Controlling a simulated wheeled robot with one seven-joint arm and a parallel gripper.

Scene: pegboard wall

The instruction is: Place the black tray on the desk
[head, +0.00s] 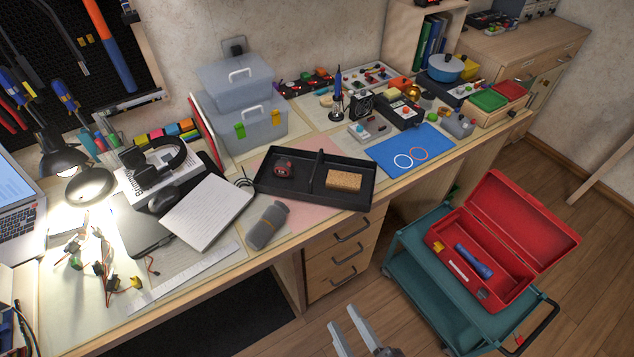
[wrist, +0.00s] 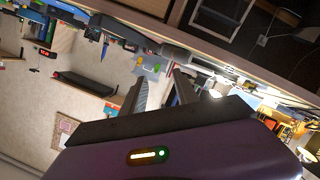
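The black tray (head: 303,190) lies on the desk (head: 205,283) in the head view, near the front edge at the middle. A divider splits it in two. A red and black tape-measure-like item (head: 284,169) sits in its left part and a tan sponge-like block (head: 344,180) in its right part. My gripper (head: 343,318) shows at the bottom of the head view, in front of the desk and well apart from the tray. Its two fingers stand apart with nothing between them. The wrist view also shows the spread fingers (wrist: 158,84), against a tilted view of the room.
A teal cart (head: 414,272) with an open red toolbox (head: 482,262) stands right of the desk.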

